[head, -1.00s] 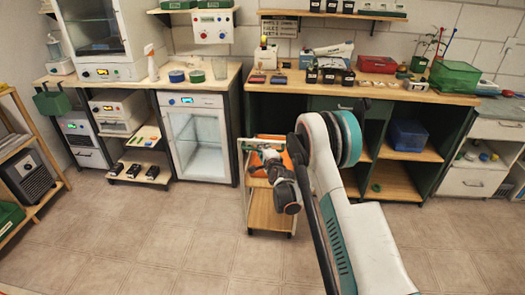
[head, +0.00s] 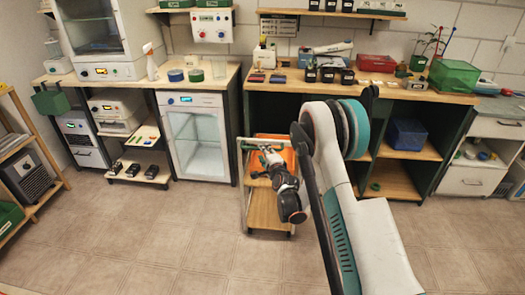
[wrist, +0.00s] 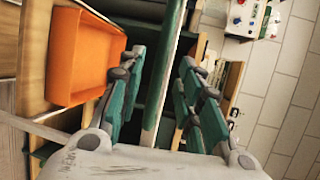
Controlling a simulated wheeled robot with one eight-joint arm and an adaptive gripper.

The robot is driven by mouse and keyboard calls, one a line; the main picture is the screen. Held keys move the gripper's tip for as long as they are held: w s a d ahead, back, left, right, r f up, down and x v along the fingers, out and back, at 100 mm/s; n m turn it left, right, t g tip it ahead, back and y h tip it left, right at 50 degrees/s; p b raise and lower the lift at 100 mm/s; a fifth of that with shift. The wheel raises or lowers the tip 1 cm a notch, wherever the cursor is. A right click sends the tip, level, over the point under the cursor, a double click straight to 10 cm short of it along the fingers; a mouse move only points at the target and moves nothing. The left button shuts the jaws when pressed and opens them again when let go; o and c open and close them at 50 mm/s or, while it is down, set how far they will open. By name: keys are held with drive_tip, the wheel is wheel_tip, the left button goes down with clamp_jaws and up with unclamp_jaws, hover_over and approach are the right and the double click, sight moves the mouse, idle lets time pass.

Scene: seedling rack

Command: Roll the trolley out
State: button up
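The trolley (head: 262,208) stands on the floor in front of the workbench, with a pale frame, wooden shelves and an orange bin (head: 283,152) on its upper level. The arm hides part of it. In the wrist view the orange bin (wrist: 88,58) is at left, beside a wooden shelf edge. My gripper (head: 264,157) is over the trolley's upper part in the head view. In the wrist view my gripper (wrist: 161,62) is open, its green fingers well apart.
The workbench (head: 350,90) holds dark pots, a red crate and a green bin. A glass-door cabinet (head: 195,140) stands left of the trolley. A wooden rack (head: 35,165) is at far left. The tiled floor (head: 190,235) in front is clear.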

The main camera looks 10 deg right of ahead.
drive_tip(key=v, duration=0.7)
drive_tip(key=s+a+r+n+g, duration=0.1)
drive_tip(key=s+r+n+g, duration=0.1)
drive_tip(key=s+r+n, duration=0.6)
drive_tip(key=s+a+r+n+g, duration=0.1)
drive_tip(key=s+a+r+g, duration=0.1)
drive_tip(key=s+r, duration=0.8)
drive_tip(key=s+d+r+n+g, duration=0.1)
drive_tip(key=s+n, duration=0.2)
drive_tip(key=s, duration=0.5)
drive_tip(key=s+d+r+n+g+h, duration=0.1)
drive_tip(key=s+n+g, duration=0.1)
drive_tip(key=s, duration=0.7)
drive_tip(key=s+d+r+n+g, duration=0.1)
drive_tip(key=s+n, duration=0.2)
drive_tip(key=s, duration=0.6)
drive_tip(key=shift+s+r+n+g, duration=0.15)
drive_tip(key=shift+s+n+g, duration=0.1)
drive_tip(key=shift+n+g, duration=0.15)
drive_tip(key=shift+d, duration=0.1)
